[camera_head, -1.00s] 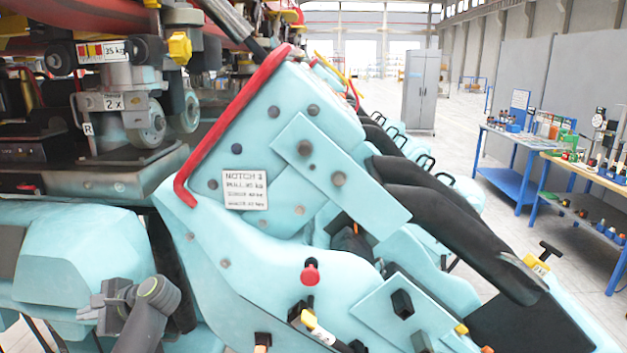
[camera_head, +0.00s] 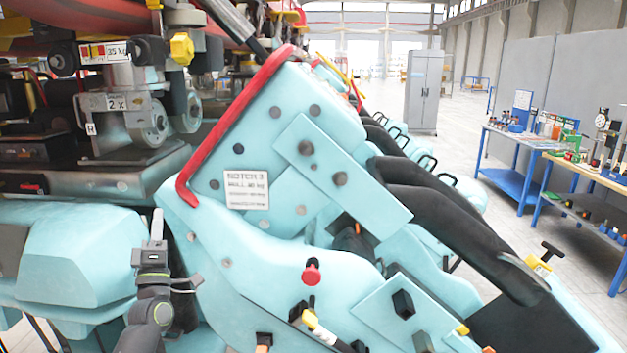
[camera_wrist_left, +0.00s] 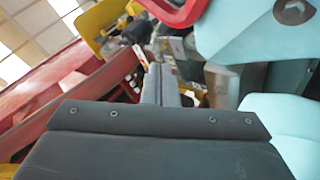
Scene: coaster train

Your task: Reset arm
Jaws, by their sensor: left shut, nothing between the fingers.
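My left gripper (camera_head: 156,226) is at the lower left of the head view, pointing upward in front of the light-blue coaster train (camera_head: 75,262). Its fingers are together with nothing between them. In the left wrist view the closed fingers (camera_wrist_left: 161,85) point away from the dark gripper body, with free space around the tips. A light-blue seat side with a red rail shows at the top right there. My right gripper is not in view.
The train's seat panel (camera_head: 300,150) carries a red rail (camera_head: 225,135), a label plate (camera_head: 246,190) and a red knob (camera_head: 311,273). Wheel units (camera_head: 150,122) hang at the upper left. Blue workbenches (camera_head: 515,180) and a grey cabinet (camera_head: 422,90) stand on the right, beyond open floor.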

